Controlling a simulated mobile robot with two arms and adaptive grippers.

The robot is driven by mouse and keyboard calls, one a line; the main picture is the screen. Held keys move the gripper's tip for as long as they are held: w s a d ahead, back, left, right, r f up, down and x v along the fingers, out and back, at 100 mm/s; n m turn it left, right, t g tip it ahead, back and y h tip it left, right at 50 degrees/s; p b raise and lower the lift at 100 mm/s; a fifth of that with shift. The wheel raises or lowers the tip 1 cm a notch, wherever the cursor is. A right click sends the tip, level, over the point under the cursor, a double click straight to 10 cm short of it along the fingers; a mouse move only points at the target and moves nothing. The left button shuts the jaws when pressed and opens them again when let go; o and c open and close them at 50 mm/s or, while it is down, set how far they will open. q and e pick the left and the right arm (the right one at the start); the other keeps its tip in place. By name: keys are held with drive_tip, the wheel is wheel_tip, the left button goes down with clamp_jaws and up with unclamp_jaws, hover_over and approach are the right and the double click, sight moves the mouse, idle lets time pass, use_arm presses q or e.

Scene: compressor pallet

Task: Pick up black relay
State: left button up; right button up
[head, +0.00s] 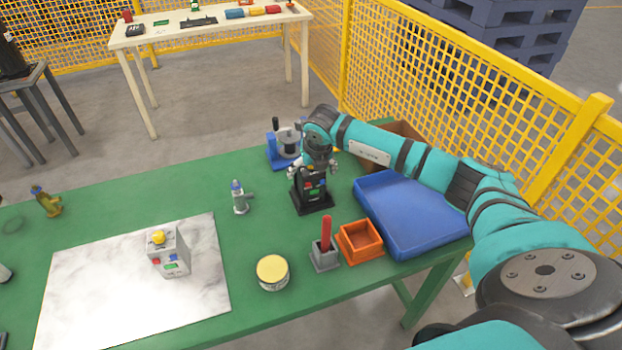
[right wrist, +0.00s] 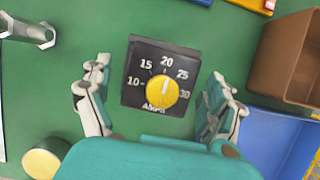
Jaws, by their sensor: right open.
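The black relay (head: 312,190) stands upright on the green table, with red and green parts on its front in the head view. In the right wrist view, the top of the relay (right wrist: 160,75) shows a yellow dial with an AMPS scale. My right gripper (head: 319,170) is just above it, pointing down. In the right wrist view the fingers of my right gripper (right wrist: 158,90) are spread, one on each side of the relay, with gaps of green table between. My left gripper is not in view.
A blue tray (head: 405,238), an orange bin (head: 359,252) and a grey holder with a red handle (head: 324,258) are close by on the right and front. A cardboard box (right wrist: 292,58) is right.

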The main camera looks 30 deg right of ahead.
drive_tip(key=shift+w+f, duration=0.1)
drive_tip(key=shift+f, duration=0.35)
drive_tip(key=shift+r, duration=0.1)
drive_tip(key=c, duration=1.5)
